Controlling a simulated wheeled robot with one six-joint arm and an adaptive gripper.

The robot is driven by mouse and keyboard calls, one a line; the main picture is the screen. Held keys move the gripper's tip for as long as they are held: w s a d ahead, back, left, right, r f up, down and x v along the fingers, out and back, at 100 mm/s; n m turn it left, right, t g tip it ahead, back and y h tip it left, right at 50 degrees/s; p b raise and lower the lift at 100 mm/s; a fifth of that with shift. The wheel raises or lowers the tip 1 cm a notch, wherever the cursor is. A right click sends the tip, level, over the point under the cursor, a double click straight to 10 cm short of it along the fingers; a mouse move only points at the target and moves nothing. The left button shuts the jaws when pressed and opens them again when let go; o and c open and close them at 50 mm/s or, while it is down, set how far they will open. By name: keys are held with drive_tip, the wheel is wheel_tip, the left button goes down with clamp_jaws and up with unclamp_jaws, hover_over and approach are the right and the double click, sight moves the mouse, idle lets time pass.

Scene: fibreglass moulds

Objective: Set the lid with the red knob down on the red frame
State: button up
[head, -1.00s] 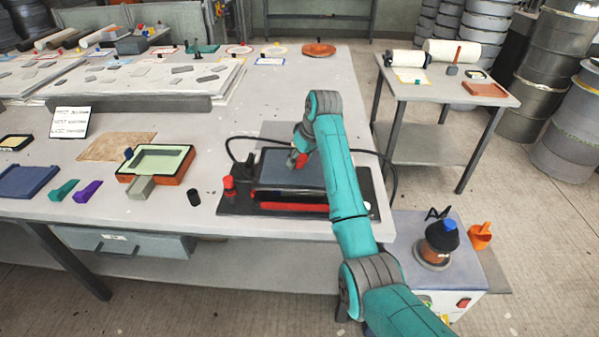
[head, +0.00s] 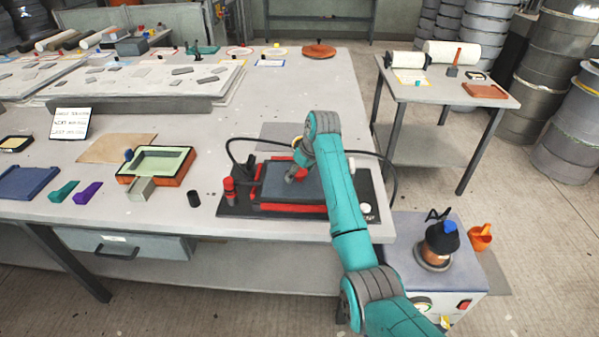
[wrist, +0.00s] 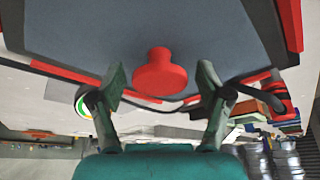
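The lid is a flat grey-blue plate (head: 308,188), lying flat on the red frame (head: 290,208), with red frame edges showing around it. In the wrist view the lid (wrist: 150,30) fills the top and its red knob (wrist: 160,78) stands in the middle. The red frame also shows there along the lid's edges (wrist: 291,25). My gripper (head: 292,175) is over the lid in the head view, where the knob is hidden. In the wrist view my gripper (wrist: 161,82) is open, one finger on each side of the knob, with a visible gap to each.
The frame stands on a black base (head: 235,211) with a red post (head: 229,188) at left and a black cable looping behind. A black cylinder (head: 194,198) and a green-lined orange box (head: 187,165) stand further left. A side table (head: 435,88) stands at right.

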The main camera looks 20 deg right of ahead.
drive_tip(key=v, duration=1.2)
drive_tip(key=shift+s, duration=0.1)
